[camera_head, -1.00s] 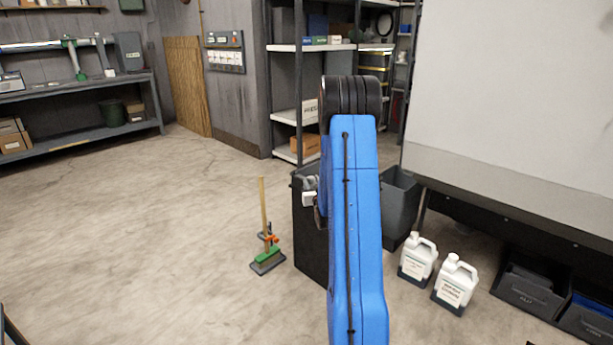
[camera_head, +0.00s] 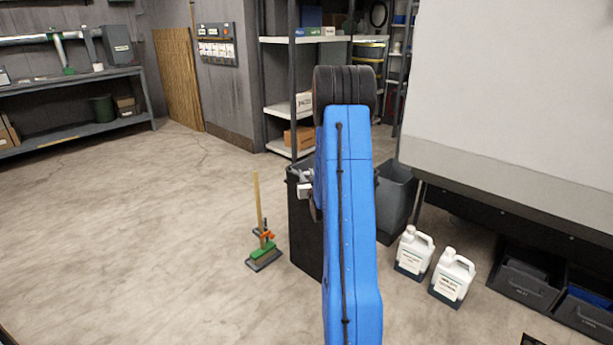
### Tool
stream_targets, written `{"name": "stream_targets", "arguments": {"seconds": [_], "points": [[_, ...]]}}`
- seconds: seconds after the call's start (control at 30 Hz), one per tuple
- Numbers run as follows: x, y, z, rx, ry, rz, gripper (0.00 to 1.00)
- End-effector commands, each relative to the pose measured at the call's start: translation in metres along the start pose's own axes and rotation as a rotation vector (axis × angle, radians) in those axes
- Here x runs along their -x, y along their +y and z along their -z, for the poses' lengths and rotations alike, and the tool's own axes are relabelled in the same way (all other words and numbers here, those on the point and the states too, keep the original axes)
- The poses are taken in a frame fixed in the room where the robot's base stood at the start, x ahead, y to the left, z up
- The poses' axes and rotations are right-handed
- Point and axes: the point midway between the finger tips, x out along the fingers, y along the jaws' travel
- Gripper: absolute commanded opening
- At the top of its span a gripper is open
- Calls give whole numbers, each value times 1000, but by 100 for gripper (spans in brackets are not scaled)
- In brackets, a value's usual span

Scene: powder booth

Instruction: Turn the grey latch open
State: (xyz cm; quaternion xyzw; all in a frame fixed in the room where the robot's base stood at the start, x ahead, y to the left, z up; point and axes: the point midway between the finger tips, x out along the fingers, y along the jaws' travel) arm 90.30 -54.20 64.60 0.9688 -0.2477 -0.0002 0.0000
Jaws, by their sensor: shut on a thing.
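My blue arm stands upright in the middle and covers what lies straight behind it. My gripper is not clearly visible; its jaws are hidden behind the arm. Small pale grey and white parts (camera_head: 305,186) stick out at the arm's left edge, in front of the top of a dark box. I cannot tell whether they belong to my gripper or to a fitting on the box. I cannot make out the grey latch for certain. The dark box (camera_head: 304,235) stands on the floor, partly covered by my arm.
Two white jugs (camera_head: 414,253) and black bins (camera_head: 527,280) sit at the right, below a large pale panel (camera_head: 515,95). Shelving (camera_head: 290,75) stands behind. The floor at the left is clear.

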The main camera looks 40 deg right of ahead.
Motion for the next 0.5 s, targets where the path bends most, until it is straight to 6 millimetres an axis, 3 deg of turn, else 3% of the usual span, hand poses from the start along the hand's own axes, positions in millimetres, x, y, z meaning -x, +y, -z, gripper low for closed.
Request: {"name": "stream_targets", "arguments": {"seconds": [0.5], "points": [[0,3,0,1,1,248,4]]}}
